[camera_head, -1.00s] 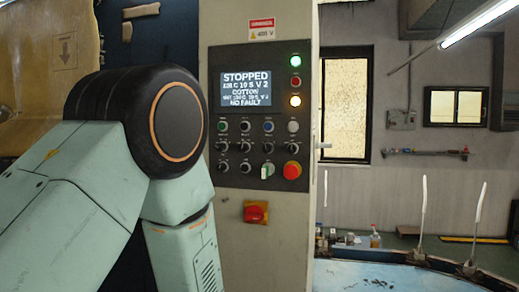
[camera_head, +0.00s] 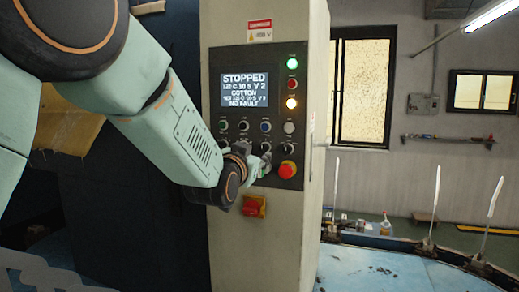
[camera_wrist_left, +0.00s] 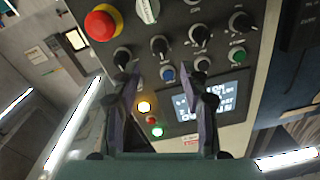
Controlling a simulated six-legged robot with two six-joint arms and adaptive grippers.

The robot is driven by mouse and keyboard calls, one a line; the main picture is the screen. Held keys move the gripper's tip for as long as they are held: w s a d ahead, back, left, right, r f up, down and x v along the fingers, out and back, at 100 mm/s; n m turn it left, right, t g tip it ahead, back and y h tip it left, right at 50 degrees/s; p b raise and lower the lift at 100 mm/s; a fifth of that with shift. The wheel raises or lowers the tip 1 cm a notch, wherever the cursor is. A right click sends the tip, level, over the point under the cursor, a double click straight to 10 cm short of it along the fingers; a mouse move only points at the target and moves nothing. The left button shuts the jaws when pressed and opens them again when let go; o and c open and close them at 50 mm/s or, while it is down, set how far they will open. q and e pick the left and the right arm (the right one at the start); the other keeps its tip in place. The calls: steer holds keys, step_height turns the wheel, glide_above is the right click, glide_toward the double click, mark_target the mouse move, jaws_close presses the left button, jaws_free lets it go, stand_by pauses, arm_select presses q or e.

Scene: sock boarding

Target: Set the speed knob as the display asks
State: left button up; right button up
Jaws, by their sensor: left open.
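The control panel (camera_head: 228,113) has a lit display (camera_head: 245,91) reading STOPPED, COTTON and NO FAULT. Its setting lines are small, with "V 2" readable at the end of the upper one. My left gripper (camera_head: 257,163) is open at the lower knobs, partly hiding them in the head view. In the left wrist view, the panel appears upside down, and a black knob (camera_wrist_left: 158,47) shows between the open fingertips (camera_wrist_left: 164,58). Other black knobs (camera_wrist_left: 200,35) lie beside it. Knob labels are unreadable, so I cannot tell which is the speed knob. Contact is not clear. My right gripper is not in view.
A red emergency button (camera_head: 287,170) is right of the gripper, and a red switch (camera_head: 253,206) is below it. A white selector (camera_wrist_left: 147,10) is near the knobs. A blue surface (camera_head: 370,268) with white uprights stands at the right.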

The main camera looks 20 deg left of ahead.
mark_target(262, 149)
arm_select(q)
steer(key=w+p, duration=0.1)
steer(key=w, duration=0.4)
steer(key=shift+w+p, duration=0.4)
steer(key=shift+w+a, duration=0.1)
steer(key=shift+w, duration=0.3)
steer(key=shift+s, duration=0.1)
steer(key=shift+c, duration=0.3)
jaws_close()
